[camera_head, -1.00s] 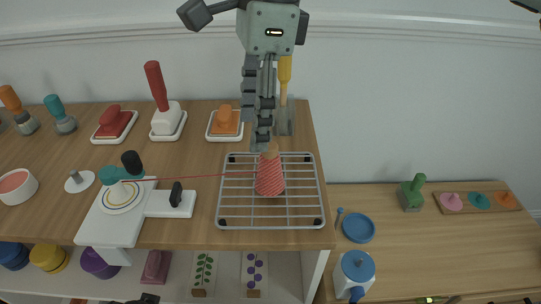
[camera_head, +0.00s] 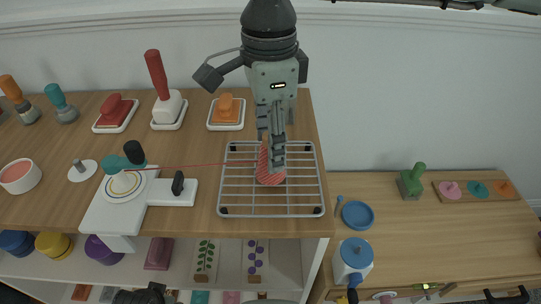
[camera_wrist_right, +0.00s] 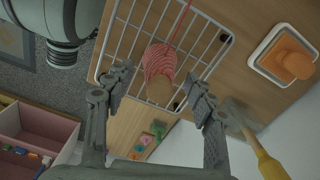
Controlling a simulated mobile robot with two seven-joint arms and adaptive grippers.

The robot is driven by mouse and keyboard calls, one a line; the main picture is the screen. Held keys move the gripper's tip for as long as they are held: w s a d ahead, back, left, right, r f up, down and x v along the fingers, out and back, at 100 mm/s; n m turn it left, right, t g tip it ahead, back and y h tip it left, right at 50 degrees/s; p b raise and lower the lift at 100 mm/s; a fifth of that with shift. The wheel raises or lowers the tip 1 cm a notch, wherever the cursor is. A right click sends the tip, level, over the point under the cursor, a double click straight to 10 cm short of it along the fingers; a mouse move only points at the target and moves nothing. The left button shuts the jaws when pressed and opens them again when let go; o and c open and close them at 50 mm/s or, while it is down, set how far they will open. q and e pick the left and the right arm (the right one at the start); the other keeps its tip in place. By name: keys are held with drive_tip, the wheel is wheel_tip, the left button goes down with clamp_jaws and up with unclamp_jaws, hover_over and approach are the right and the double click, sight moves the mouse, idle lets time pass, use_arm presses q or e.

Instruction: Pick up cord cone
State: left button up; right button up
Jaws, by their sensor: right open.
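The cord cone (camera_head: 268,178) is wound with red-and-white cord and stands on a wire rack (camera_head: 222,190). Its red cord runs left across the table. My right gripper (camera_head: 275,163) points down from above and overlaps the cone in the head view, hiding much of it. In the right wrist view, the cone (camera_wrist_right: 160,62) shows its bare tan tip toward the camera. The open fingers of my right gripper (camera_wrist_right: 157,95) are on either side of the tip, with visible gaps.
A white cord-winding stand (camera_head: 120,205) with a teal part (camera_head: 116,164) is left of the rack. An orange-handled stamp (camera_head: 225,106) sits in a tray behind the rack. A lower table is at right.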

drive_tip(key=shift+c, duration=0.6)
clamp_jaws()
drive_tip(key=shift+r, duration=0.1)
